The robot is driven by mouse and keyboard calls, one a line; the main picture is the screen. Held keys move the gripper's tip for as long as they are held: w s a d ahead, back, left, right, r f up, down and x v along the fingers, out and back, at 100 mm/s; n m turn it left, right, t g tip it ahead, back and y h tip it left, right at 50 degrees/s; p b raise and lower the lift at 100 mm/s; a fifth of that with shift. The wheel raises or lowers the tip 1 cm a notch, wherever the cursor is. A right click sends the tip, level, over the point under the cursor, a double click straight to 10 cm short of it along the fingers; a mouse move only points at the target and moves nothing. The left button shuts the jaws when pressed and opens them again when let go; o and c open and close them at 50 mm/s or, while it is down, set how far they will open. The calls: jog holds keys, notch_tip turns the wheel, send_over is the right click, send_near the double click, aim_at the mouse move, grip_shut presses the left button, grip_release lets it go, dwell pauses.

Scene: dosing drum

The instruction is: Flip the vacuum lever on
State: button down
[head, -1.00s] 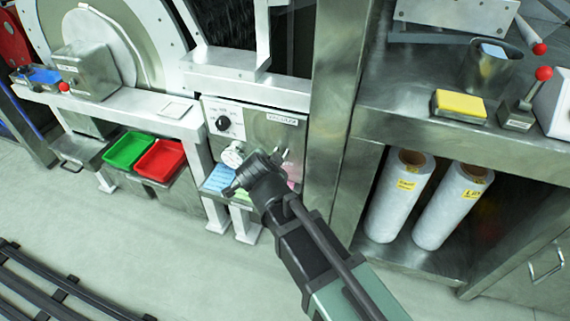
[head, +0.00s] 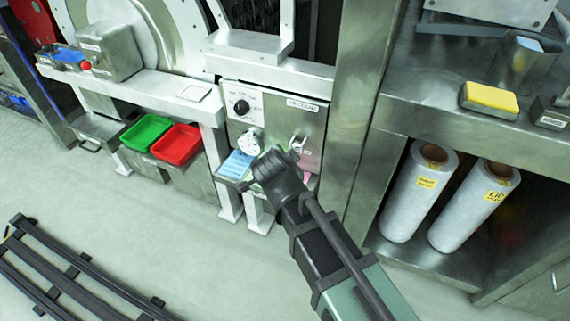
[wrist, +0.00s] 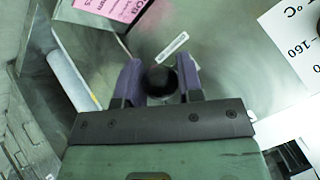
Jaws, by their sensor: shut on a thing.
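The vacuum panel (head: 313,122) is a metal face with a VACUUM label (head: 302,104) at its upper right. In the wrist view the label (wrist: 172,45) lies just beyond the fingers. My gripper (wrist: 160,72) has its two purple fingers on either side of the dark, round-ended vacuum lever (wrist: 161,82), seen end-on, and is shut on it. In the head view my gripper (head: 290,152) is at the panel's lower right, and my wrist hides most of the lever. The lever's on or off position cannot be told.
A black knob (head: 241,107) and a white gauge (head: 249,142) sit left on the panel. Blue notes (head: 237,165) lie below; a pink label (wrist: 118,8) shows near the fingers. A metal post (head: 362,110) stands right. Green (head: 146,132) and red (head: 177,144) trays are left.

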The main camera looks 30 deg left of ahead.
jog(key=shift+f, duration=0.1)
jog(key=c, duration=0.8)
grip_release()
jog(key=p+v, duration=0.7)
jog(key=v, duration=0.3)
jog(key=shift+s+r, duration=0.25)
jog(key=shift+s, duration=0.1)
